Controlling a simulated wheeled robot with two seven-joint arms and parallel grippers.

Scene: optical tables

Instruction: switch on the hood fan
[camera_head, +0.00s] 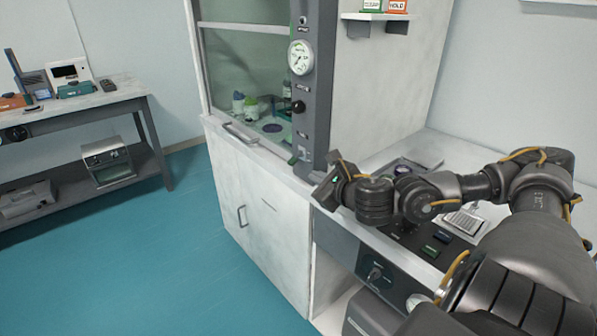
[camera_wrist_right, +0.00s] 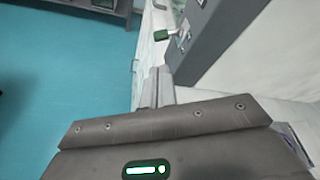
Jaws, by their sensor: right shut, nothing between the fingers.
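The fume hood (camera_head: 245,175) stands in the middle of the head view, with a dark grey control post (camera_head: 318,110) at its front right corner. The post carries a round white gauge (camera_head: 300,57), a black knob (camera_head: 298,106) and, low down, a small switch-like fitting (camera_head: 303,153). My right gripper (camera_wrist_right: 155,88) is shut and empty, just below and apart from that piece. In the head view its body (camera_head: 325,190) is beside the post's foot. My left gripper is not in view.
The hood's glass sash (camera_head: 245,60) is above an opening with several bottles (camera_head: 250,106) inside. A handle (camera_head: 240,134) sticks out of the front edge. A counter with a dark panel (camera_head: 430,243) lies under my right arm. A side bench (camera_head: 75,105) stands left across clear floor.

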